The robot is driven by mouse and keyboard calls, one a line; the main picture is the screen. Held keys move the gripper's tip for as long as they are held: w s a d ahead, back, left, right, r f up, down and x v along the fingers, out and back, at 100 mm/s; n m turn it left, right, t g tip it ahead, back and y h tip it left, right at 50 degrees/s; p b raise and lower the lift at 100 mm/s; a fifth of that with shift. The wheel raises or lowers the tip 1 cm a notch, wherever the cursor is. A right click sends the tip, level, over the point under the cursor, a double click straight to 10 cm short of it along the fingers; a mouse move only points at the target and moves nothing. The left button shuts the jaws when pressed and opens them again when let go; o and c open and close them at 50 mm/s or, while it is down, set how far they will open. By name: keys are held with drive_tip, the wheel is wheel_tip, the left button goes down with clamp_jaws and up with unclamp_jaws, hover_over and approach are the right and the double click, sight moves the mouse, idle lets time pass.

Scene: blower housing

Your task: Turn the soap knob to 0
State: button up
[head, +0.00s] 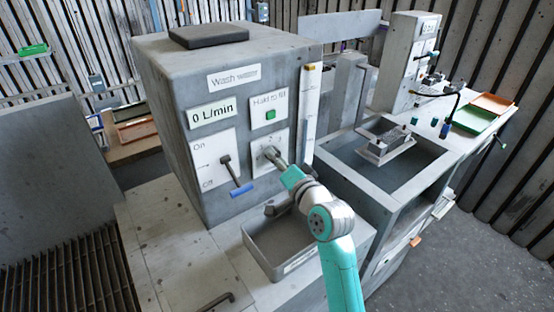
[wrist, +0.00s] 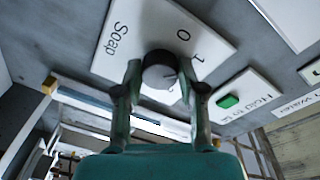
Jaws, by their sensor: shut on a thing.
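The soap knob (wrist: 160,72) is a round grey knob on a white plate (wrist: 120,35) marked Soap, 0 and 1, seen close up in the wrist view. My gripper (wrist: 160,82) has one finger on each side of the knob and is shut on it. A faint mark shows on the knob's face, but I cannot tell surely which number it points at. In the head view my gripper (head: 274,155) reaches the plate (head: 258,166) on the front of the grey wash cabinet (head: 172,100), and the fingers mostly hide the knob.
A blue-handled lever (head: 235,178) is left of the plate. A green button (head: 270,115) is above it, and a vertical gauge (head: 310,110) is to the right. A grey open bin (head: 262,245) lies below my wrist. A sink basin (head: 350,180) stands to the right.

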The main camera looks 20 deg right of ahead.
drive_tip(key=n, duration=0.9)
drive_tip(key=shift+d+f+t+y, duration=0.1)
drive_tip(key=shift+f+t+y, duration=0.1)
drive_tip(key=shift+t+y, duration=0.15)
idle(0.5)
drive_tip(key=o, duration=1.1)
drive_tip(key=shift+o, duration=0.2)
